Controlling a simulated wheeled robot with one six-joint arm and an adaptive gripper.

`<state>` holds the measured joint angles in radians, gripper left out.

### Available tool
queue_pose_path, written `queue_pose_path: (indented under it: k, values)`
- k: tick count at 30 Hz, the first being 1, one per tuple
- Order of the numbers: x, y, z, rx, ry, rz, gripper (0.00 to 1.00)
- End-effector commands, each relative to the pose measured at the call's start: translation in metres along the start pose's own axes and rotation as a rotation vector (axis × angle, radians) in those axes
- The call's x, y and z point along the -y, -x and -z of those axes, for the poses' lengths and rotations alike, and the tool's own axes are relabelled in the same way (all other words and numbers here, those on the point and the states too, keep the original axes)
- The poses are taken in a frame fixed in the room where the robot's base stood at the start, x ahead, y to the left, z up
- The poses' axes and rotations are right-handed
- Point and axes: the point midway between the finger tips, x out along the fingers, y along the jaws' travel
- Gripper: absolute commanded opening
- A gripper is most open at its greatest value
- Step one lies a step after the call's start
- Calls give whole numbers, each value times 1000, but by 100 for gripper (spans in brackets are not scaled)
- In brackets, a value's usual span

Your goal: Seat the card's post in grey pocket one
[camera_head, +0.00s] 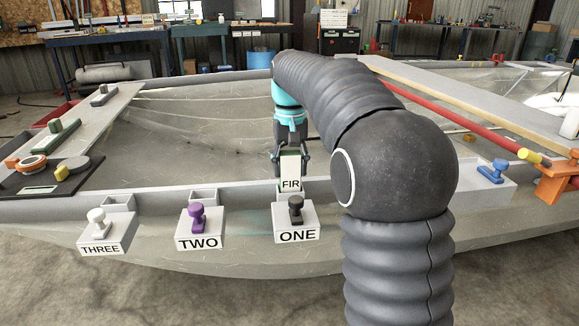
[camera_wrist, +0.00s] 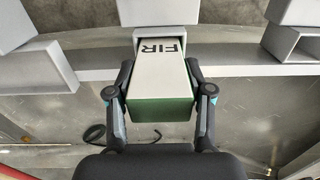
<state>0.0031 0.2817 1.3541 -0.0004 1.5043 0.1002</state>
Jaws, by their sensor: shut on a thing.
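The white card marked FIR (camera_head: 291,174) is held upright in my gripper (camera_head: 290,158), over the hull's near edge at station ONE. In the wrist view the card (camera_wrist: 158,62) has a white face and a green end, with a finger on each side of it. Grey pocket one (camera_head: 283,186) is directly below and behind the card's lower end, mostly covered by it. Its rim shows beyond the card in the wrist view (camera_wrist: 148,31). The card's post is not visible. I cannot tell whether any of it is inside the pocket.
The ONE block (camera_head: 296,236) carries a dark knob (camera_head: 296,207) just in front of the card. Grey pockets stand behind the TWO block (camera_head: 200,243) with its purple knob and the THREE block (camera_head: 102,249) with its white knob. A red bar (camera_head: 460,118) crosses at right.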

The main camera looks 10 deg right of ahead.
Motion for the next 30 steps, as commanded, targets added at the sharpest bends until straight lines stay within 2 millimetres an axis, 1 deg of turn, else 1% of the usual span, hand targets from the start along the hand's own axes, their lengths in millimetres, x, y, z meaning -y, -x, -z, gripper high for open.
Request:
queue_pose_path:
  k: [3, 4, 5, 6, 15, 19, 23, 30]
  values:
    - [0, -3, 0, -1, 0, 0, 0]
    - [0, -3, 0, 1, 0, 0, 59]
    - [0, -3, 0, 1, 0, 0, 66]
    - [0, -3, 0, 1, 0, 0, 76]
    - [0, -2, 0, 1, 0, 0, 77]
    - [0, 5, 0, 0, 0, 0, 77]
    - [0, 24, 1, -2, 0, 0, 77]
    - [0, 73, 1, -2, 0, 0, 77]
